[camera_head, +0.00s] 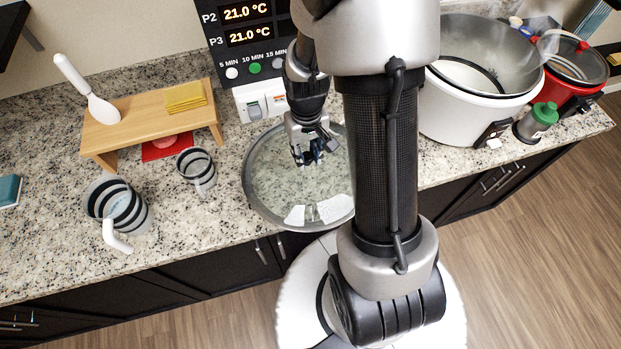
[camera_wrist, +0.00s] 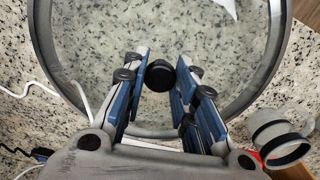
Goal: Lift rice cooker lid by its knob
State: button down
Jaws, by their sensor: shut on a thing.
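A round clear glass lid with a grey rim (camera_head: 251,199) is over the counter, left of my arm, its front part past the counter's edge. I cannot tell whether it touches the counter. In the wrist view its rim (camera_wrist: 43,45) curves around my fingers, and its black knob (camera_wrist: 160,76) is between them. My gripper (camera_head: 314,158) is shut on the knob; its blue-padded fingers also show in the wrist view (camera_wrist: 164,62). The fingers mostly hide the knob in the head view. A large white cooker (camera_head: 463,120) stands open at the right, with faint steam above it.
A red pot (camera_head: 574,88) and a green-capped jar (camera_head: 540,118) stand right of the cooker. A striped mug (camera_head: 197,172), striped pitcher (camera_head: 119,207) and wooden stand (camera_head: 140,125) are to the left. A control panel (camera_head: 244,42) stands behind the lid.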

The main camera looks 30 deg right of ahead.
jog(key=shift+r+p, duration=1.1)
jog(key=shift+r, duration=0.55)
